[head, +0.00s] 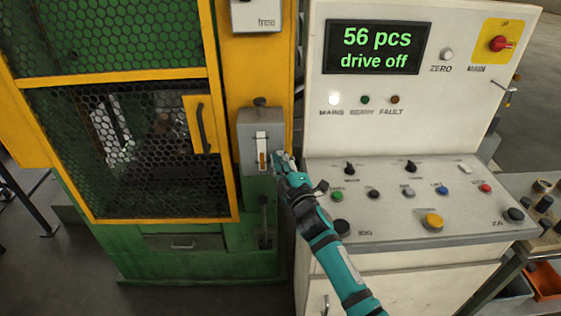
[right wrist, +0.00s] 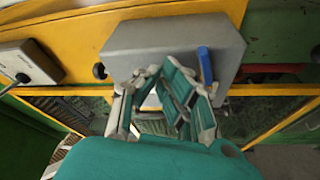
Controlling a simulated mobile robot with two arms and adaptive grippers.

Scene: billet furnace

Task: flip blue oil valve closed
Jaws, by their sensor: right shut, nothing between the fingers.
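The blue oil valve lever (right wrist: 205,65) shows in the right wrist view as a short blue bar near the right end of a grey box (right wrist: 165,45). It stands upright in that picture, just beyond my fingers. In the head view the grey oil box (head: 248,128), with a white-framed sight glass (head: 262,148), is on the machine front. I cannot make out the blue lever there. My right gripper (head: 284,160) is shut and empty at the box's lower right side; it also shows in the right wrist view (right wrist: 160,88). Whether it touches the lever, I cannot tell. My left gripper is not in view.
The control desk (head: 400,170) with buttons and a display reading "56 pcs drive off" stands close to the right of my right arm. A yellow-framed mesh door (head: 150,150) is to the left. A small lever (head: 264,220) sits below the oil box.

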